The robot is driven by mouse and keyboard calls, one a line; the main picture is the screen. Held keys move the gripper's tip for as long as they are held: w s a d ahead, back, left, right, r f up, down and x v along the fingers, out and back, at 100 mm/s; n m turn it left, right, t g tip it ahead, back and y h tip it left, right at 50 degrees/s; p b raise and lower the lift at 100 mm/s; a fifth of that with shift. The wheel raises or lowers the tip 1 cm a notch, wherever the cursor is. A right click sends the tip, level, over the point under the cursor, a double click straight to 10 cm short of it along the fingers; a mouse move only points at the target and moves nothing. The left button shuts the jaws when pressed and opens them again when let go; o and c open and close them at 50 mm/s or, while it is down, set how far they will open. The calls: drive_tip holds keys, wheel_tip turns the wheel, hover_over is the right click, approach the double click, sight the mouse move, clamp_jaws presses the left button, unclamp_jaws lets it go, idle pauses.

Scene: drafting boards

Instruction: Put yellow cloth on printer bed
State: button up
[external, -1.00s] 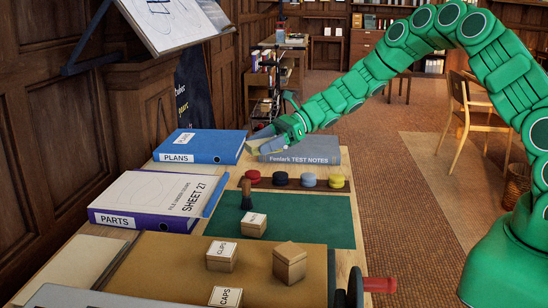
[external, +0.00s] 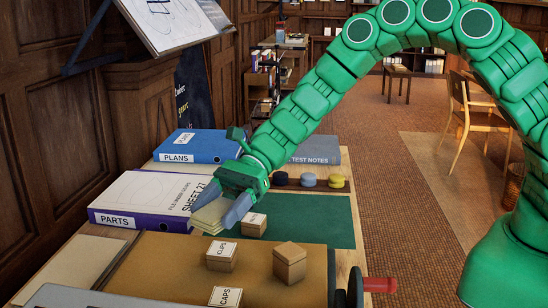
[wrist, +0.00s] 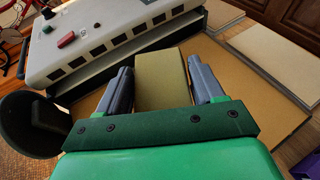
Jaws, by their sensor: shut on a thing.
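My gripper (external: 222,207) is shut on the yellow cloth (external: 208,214), a pale yellow folded pad, and holds it in the air near the PARTS binder and the green mat. In the wrist view the cloth (wrist: 161,80) sits between the two grey fingers of my gripper (wrist: 162,88). A flat tan board (external: 165,262), which may be the printer bed, lies at the near end of the table, nearer the camera than my gripper. The wrist view also shows a tan surface (wrist: 235,85) beyond and below the cloth.
Boxes marked CLIPS (external: 221,257) and CAPS (external: 226,298) and a plain box (external: 289,263) stand on the tan board. Another small box (external: 253,225) is on the green mat (external: 310,215). A pale machine with dark slots (wrist: 120,45) shows in the wrist view. A red handle (external: 379,285) juts out right.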

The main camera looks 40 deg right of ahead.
sight(218, 219)
drive_tip(key=shift+n+g, duration=0.3)
drive_tip(key=s+a, duration=0.2)
drive_tip(key=s, duration=0.1)
drive_tip(key=shift+s+a, duration=0.2)
drive_tip(key=shift+s, duration=0.1)
drive_tip(key=shift+a+f, duration=0.1)
drive_tip(key=shift+a, duration=0.1)
drive_tip(key=w+a+f, duration=0.2)
drive_tip(key=a+f, duration=0.1)
drive_tip(key=w+a+f, duration=0.3)
drive_tip(key=a, duration=0.1)
drive_tip(key=w+a+f, duration=0.2)
drive_tip(key=a+f, duration=0.1)
drive_tip(key=shift+w+a, duration=0.2)
drive_tip(key=shift+w, duration=0.15)
drive_tip(key=shift+w+a+f, duration=0.2)
drive_tip(key=shift+a+f, duration=0.05)
drive_tip(key=shift+f, duration=1.6)
drive_tip(key=shift+f, duration=0.15)
drive_tip(key=o, duration=1)
